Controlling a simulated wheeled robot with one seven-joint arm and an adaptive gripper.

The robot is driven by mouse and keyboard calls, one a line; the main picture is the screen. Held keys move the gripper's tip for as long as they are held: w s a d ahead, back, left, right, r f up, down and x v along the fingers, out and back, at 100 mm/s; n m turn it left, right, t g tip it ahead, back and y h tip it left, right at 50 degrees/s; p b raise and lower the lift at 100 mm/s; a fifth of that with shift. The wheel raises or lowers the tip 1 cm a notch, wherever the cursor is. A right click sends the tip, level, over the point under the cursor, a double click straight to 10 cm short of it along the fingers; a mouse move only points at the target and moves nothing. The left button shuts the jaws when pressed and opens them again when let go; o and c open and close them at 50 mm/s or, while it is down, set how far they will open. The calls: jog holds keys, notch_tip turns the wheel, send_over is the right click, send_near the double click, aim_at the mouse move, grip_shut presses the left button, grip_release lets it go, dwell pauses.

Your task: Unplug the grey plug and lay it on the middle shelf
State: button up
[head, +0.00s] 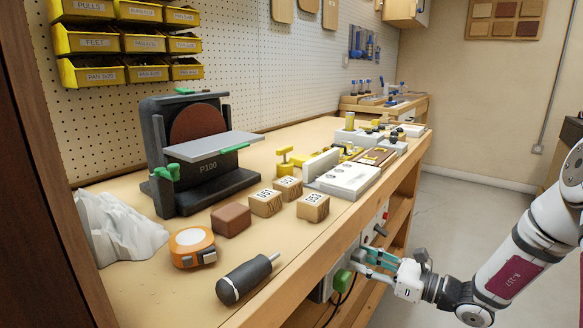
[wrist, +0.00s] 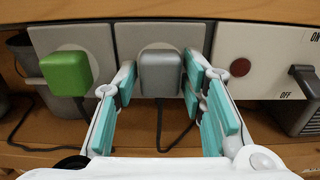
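The grey plug (wrist: 160,73) sits in a grey socket plate (wrist: 130,36) on the bench front, its dark cord hanging down. My gripper (wrist: 160,78) is open, with a teal-padded finger on each side of the plug. Narrow gaps seem to show beside the plug; contact is unclear. Wooden shelf boards (head: 398,222) show under the bench; which is the middle one is hard to tell.
A green plug (wrist: 66,73) is in the socket just left; it also shows in the head view (head: 342,279). A white switch panel (wrist: 262,60) with a red button is to the right. The bench top (head: 290,232) holds several items.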

grip_shut()
jog(key=shift+p+v, duration=0.75)
jog(key=shift+v, duration=2.2)
